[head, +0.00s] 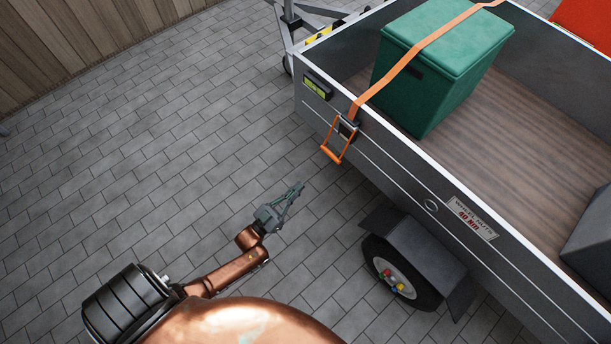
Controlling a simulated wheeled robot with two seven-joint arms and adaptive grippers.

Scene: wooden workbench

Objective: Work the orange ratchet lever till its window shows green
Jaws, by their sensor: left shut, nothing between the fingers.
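The orange ratchet lever (331,154) hangs down and outward from the dark ratchet body (347,128) on the trailer's grey side wall. An orange strap (405,63) runs from the ratchet up over a green lidded box (425,95). A small window (317,86) on the wall, up and left of the ratchet, shows yellow-green; its exact reading is too small to tell. My left gripper (299,186) is shut and empty, below and left of the lever, apart from it. My right gripper is not in view.
The trailer (420,183) fills the right side, with a wheel (400,276) and dark mudguard (425,250) below the wall. A "wheel nuts" plate (472,217) is on its side. Grey paving (160,150) to the left is clear up to a wooden fence (70,40).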

